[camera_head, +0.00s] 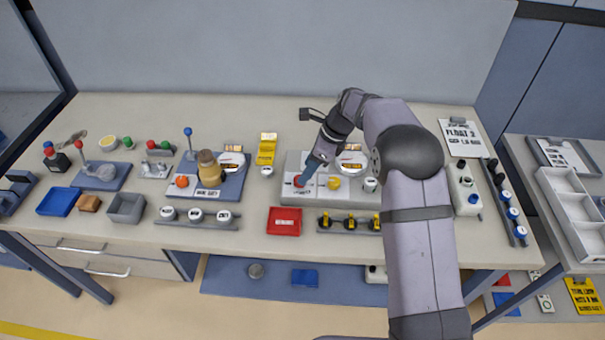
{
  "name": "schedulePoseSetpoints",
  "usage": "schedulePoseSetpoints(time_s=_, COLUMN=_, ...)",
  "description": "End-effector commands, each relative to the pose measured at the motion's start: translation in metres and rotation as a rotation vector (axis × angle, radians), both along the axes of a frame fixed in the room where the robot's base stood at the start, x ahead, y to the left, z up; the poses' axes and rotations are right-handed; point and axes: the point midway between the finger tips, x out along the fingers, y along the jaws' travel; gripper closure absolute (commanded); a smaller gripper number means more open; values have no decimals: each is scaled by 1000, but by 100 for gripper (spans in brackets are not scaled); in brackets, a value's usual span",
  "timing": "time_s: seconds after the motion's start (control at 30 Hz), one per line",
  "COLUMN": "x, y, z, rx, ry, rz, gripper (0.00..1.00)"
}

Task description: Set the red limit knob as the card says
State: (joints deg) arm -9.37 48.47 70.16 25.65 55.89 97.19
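The red knob (298,182) sits at the left of a light grey panel (347,202) in the middle of the bench. My gripper (303,179) reaches down to it from the upper right, its tips at or just above the knob. Contact is unclear, and the fingers are too small to tell open from shut. A white gauge (352,161) stands behind, partly hidden by my arm. A white card (461,134) on a clipboard lies at the back right; its top line seems to read "FLOAT 2", and the line below is too small to read surely.
A yellow knob (334,183) and a white knob (370,185) share the panel. A red tray (285,222) and a rack of yellow-black pieces (349,223) lie in front. A blue plate with a brass pot (209,165) stands left. My arm crosses the right side.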

Motion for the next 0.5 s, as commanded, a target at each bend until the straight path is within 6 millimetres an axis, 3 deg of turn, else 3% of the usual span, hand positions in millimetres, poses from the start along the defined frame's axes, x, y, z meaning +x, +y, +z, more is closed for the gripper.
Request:
schedulePoseSetpoints(time_s=0.3, x=2, y=14, z=-34, rx=-1, ry=2, rz=1, gripper=52)
schedulePoseSetpoints(time_s=0.5, x=3, y=17, z=-41, rx=0, ry=-1, rz=1, gripper=52)
